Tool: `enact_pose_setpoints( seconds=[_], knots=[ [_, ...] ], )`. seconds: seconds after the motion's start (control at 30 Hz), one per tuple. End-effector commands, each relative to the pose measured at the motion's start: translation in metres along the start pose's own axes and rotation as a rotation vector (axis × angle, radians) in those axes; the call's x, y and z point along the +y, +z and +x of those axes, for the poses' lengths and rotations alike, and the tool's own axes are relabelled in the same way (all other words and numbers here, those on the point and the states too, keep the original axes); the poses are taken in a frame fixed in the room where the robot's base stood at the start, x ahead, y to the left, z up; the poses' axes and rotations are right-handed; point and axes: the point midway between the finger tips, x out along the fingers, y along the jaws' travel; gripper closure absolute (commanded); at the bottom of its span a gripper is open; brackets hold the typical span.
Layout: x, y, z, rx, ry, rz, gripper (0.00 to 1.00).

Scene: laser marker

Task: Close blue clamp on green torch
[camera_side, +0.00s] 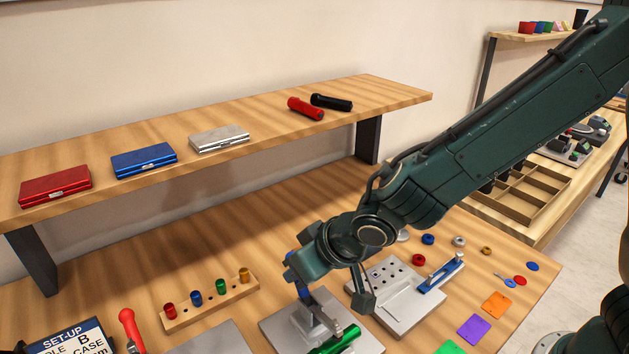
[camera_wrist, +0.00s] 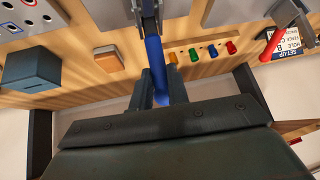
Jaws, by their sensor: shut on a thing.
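The green torch (camera_side: 335,341) lies on a grey fixture plate (camera_side: 280,331) at the bottom of the side view, partly cut off by the frame edge. The blue clamp handle (camera_wrist: 154,52) runs down from a grey metal linkage (camera_wrist: 149,14) in the wrist view. My gripper (camera_wrist: 162,85) is shut on this handle, with one finger on each side. In the side view my wrist hides much of the handle and my fingers; a blue piece shows beside the wrist (camera_side: 290,266). The clamp's contact with the torch cannot be made out. The torch does not show in the wrist view.
A second grey plate with holes and a blue-handled clamp (camera_side: 440,273) stands to the right. A wooden rack with coloured pegs (camera_side: 210,302) and a red handle (camera_side: 130,325) are to the left. A shelf (camera_side: 235,108) with cases and torches runs behind.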

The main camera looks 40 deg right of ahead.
Motion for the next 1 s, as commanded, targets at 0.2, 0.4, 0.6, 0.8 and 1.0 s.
enact_pose_setpoints(
  seconds=[0.2,0.4,0.6,0.8,1.0],
  knots=[
    [0.0,-0.001,0.0,0.001,0.0,0.001,0.64],
    [0.0,0.0,0.0,0.0,0.0,0.001,0.61],
    [0.0,0.0,-0.001,-0.001,0.0,0.001,0.61],
    [0.0,-0.001,-0.01,0.0,0.0,0.001,0.61],
    [0.0,-0.001,-0.027,0.001,-0.001,0.001,0.61]
  ],
)
